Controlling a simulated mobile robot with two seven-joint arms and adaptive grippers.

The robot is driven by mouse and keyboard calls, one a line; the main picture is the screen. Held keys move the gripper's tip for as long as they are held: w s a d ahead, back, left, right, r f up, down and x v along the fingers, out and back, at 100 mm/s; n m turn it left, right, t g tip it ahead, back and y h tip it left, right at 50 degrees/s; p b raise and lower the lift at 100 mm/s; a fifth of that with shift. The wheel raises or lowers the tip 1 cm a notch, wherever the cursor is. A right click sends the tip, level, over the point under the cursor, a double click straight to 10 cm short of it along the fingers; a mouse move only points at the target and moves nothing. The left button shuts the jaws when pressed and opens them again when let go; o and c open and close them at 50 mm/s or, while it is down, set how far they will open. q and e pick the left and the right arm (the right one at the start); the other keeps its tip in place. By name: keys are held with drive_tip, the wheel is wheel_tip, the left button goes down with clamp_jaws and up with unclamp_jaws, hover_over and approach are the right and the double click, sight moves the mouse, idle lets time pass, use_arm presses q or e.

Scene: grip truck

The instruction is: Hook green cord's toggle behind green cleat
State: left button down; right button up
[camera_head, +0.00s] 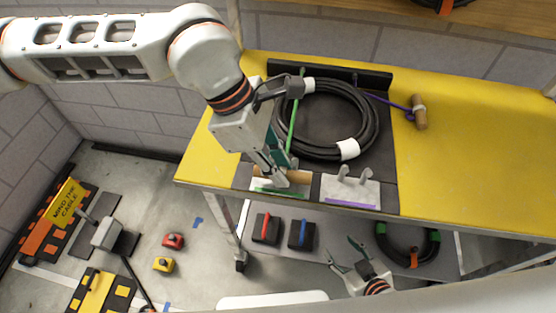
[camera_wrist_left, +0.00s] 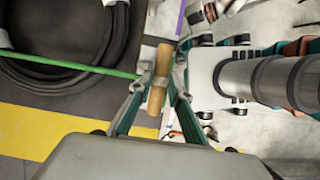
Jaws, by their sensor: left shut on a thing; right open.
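My left gripper (camera_head: 275,176) is shut on the green cord's wooden toggle (camera_head: 299,177), which lies crosswise at the table's front edge. The toggle also shows between the fingers in the left wrist view (camera_wrist_left: 158,82). The green cord (camera_head: 292,130) runs taut from the back rail across the cable coil to the toggle. The green cleat (camera_head: 281,192), a pale plate with a green stripe, is right under the gripper. The fingers mostly cover its prongs, so I cannot tell whether the toggle sits behind them. My right gripper (camera_head: 344,247) is open and empty, below the table front.
A black cable coil (camera_head: 286,143) lies on the dark mat. The purple-striped cleat (camera_head: 352,191) stands just right of the green one. The purple cord's toggle (camera_head: 420,112) lies on the yellow tabletop (camera_head: 470,150). A lower shelf holds red and blue-marked boxes.

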use_arm(q)
drive_tip(key=shift+a+f, duration=0.1)
drive_tip(key=shift+f, duration=0.05)
drive_tip(key=c, duration=1.8)
unclamp_jaws()
drive_tip(key=shift+a, duration=0.1)
use_arm(e)
drive_tip(key=shift+r, duration=0.1)
use_arm(q)
drive_tip(key=shift+w, duration=0.2)
use_arm(e)
drive_tip(key=shift+d, duration=0.1)
use_arm(q)
drive_tip(key=r, duration=0.3)
drive_tip(key=w+r, duration=0.1)
drive_tip(key=shift+a+r, duration=0.25)
drive_tip(key=shift+a, duration=0.1)
drive_tip(key=a+r, duration=0.1)
drive_tip(key=r, duration=0.1)
drive_tip(key=a+r, duration=0.1)
drive_tip(key=shift+s+a+r, duration=0.2)
drive_tip(key=shift+s+a, duration=0.05)
drive_tip(key=shift+a, duration=0.05)
drive_tip(key=v, duration=0.3)
drive_tip(key=shift+s+d+r, duration=0.15)
drive_tip(key=shift+r, duration=0.2)
